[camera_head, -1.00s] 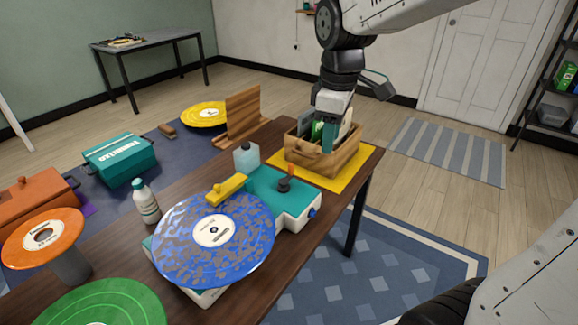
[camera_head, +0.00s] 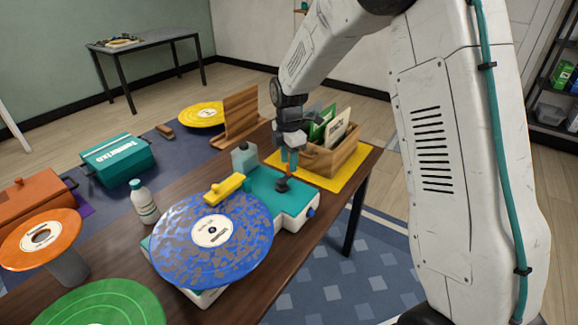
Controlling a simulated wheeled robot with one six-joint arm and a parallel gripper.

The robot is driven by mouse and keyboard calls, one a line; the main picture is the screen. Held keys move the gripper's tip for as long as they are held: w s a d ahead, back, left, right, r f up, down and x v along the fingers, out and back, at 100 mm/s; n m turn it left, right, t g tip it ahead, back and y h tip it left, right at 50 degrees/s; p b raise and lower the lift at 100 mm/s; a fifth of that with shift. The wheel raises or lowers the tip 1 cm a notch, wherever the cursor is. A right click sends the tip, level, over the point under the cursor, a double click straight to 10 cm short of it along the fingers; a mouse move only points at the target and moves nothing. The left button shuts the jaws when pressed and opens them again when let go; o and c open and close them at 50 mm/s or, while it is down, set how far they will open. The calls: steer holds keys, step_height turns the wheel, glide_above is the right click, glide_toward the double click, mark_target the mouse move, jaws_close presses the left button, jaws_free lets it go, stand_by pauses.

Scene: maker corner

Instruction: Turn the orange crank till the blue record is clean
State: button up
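The blue record (camera_head: 176,234) lies flat on the teal and white cleaning machine (camera_head: 262,185), with grey-brown dirty patches over much of its surface. A yellow arm (camera_head: 224,189) reaches over the record's far edge. The crank (camera_head: 284,184) stands on the machine's teal top at the right, with a dark base; its orange handle is mostly hidden by my fingers.
A wooden crate (camera_head: 338,160) of sleeves stands on a yellow mat (camera_head: 352,180) just right of my gripper. An orange record (camera_head: 20,255) and a green record (camera_head: 75,305) are at left.

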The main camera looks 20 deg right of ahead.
mark_target(285, 176)
steer(key=shift+f, duration=1.35)
jaws_close()
